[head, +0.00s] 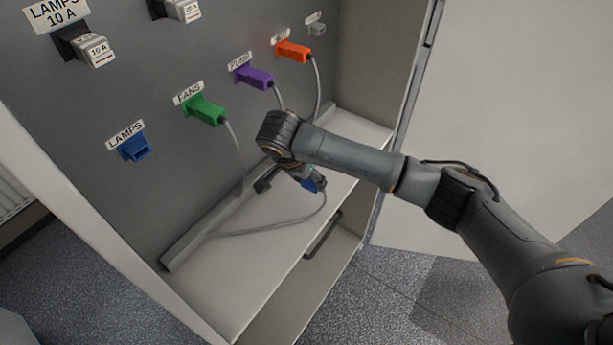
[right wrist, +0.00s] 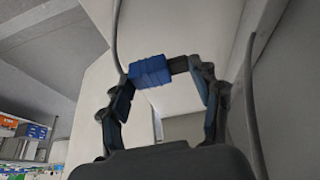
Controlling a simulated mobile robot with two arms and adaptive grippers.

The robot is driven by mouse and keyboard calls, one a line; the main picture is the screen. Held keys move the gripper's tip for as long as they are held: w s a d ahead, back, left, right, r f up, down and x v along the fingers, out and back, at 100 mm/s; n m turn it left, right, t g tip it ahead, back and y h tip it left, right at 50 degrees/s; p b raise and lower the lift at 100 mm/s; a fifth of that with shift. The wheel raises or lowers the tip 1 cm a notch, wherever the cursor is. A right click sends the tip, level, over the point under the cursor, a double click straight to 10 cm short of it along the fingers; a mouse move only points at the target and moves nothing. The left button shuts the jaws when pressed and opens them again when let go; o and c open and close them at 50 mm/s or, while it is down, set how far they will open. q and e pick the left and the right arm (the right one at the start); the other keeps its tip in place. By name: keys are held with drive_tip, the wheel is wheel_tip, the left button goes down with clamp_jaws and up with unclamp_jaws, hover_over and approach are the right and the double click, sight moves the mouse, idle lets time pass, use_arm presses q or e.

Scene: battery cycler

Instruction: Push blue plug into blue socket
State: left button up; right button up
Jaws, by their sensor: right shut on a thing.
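The blue socket (head: 135,148) sits low at the left of the grey panel in the head view, under a LAMPS label, with nothing plugged into it. My right gripper (head: 312,178) is over the cabinet shelf, to the right of and lower in the picture than the socket. It is shut on the blue plug (head: 314,186), mostly hidden by the gripper in the head view. The right wrist view shows the blue plug (right wrist: 150,70) at the fingertips, clear of the panel. My left gripper is not in view.
Green (head: 205,110), purple (head: 254,77) and orange (head: 293,51) plugs with hanging grey cables sit in the panel right of the blue socket. The blue plug's cable (head: 265,229) lies across the shelf (head: 245,275). An open door (head: 500,120) stands at right.

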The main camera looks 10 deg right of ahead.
sight(311, 194)
drive_tip(key=m, duration=0.1)
drive_tip(key=w+m, duration=0.1)
drive_tip(key=m+g, duration=0.1)
drive_tip(key=shift+w+d+f+h+p, duration=0.15)
drive_tip(key=shift+d+f+h+p, duration=0.15)
drive_tip(key=shift+h+p, duration=0.1)
drive_tip(key=m, duration=0.1)
drive_tip(key=d+m+g, duration=0.1)
drive_tip(key=m, duration=0.1)
drive_tip(key=w+f+m+p, duration=0.1)
drive_tip(key=shift+d+m+g+h, duration=0.15)
drive_tip(key=shift+m+g+h, duration=0.15)
drive_tip(key=shift+f+b, duration=2.3)
drive_tip(key=shift+b, duration=0.5)
drive_tip(key=o, duration=1.2)
drive_tip(key=shift+o, duration=0.2)
